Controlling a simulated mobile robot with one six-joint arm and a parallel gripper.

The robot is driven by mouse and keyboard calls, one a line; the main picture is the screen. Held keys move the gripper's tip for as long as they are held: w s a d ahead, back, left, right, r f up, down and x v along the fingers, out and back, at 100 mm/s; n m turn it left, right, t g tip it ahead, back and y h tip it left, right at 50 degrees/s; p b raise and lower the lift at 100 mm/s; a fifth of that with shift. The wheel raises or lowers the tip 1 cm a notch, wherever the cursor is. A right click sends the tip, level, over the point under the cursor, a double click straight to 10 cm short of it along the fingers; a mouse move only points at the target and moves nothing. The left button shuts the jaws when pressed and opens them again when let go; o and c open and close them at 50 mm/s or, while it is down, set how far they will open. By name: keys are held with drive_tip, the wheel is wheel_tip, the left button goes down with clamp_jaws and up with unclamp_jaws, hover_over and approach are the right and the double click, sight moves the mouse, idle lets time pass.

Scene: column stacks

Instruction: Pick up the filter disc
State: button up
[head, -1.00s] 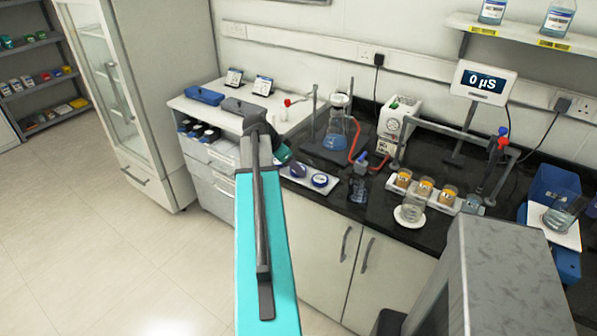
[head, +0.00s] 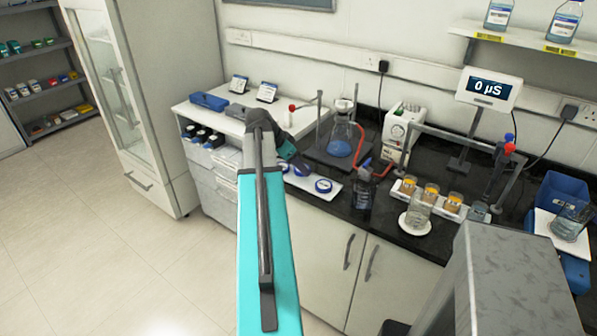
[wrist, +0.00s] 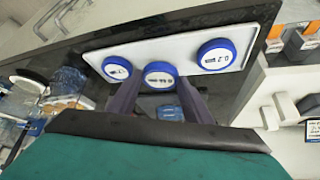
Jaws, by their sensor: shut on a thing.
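Three round filter discs with blue rims and white labelled faces show in the wrist view, in a row over a white tray (wrist: 185,50). The middle filter disc (wrist: 160,74) is between the fingers of my gripper (wrist: 160,92), which is shut on it. It overlaps the tray's near edge in the picture; I cannot tell whether it is clear of the tray. Another disc (wrist: 117,68) lies to its left and one (wrist: 216,55) to its right. In the head view, my gripper (head: 299,163) is over the tray's left part, partly hiding the discs there. A disc (head: 323,185) shows at right.
The dark bench holds a flask of blue liquid (head: 341,145), a dark bottle-like item (head: 363,192), orange-topped jars (head: 431,193) and a beaker (head: 419,212) to the right. A white drawer unit (head: 210,155) stands at left.

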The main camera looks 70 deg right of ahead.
drive_tip(key=shift+a+r, duration=0.15)
drive_tip(key=shift+r, duration=0.05)
drive_tip(key=s+a+b, duration=0.1)
drive_tip(key=a+b, duration=0.1)
drive_tip(key=a, duration=0.4)
drive_tip(key=s+a+r+b, duration=0.1)
drive_tip(key=a+b, duration=0.2)
drive_tip(key=a, duration=0.4)
drive_tip(key=shift+s, duration=0.35)
drive_tip(key=shift+b, duration=0.45)
drive_tip(key=shift+a+b, duration=0.4)
drive_tip(key=shift+b, duration=0.85)
drive_tip(key=a+b, duration=0.1)
drive_tip(key=b, duration=0.2)
drive_tip(key=shift+s+a+r, duration=0.15)
drive_tip(key=shift+s+a, duration=0.05)
drive_tip(key=shift+a+r+b, duration=0.1)
drive_tip(key=shift+r+b, duration=0.05)
drive_tip(key=shift+b, duration=0.25)
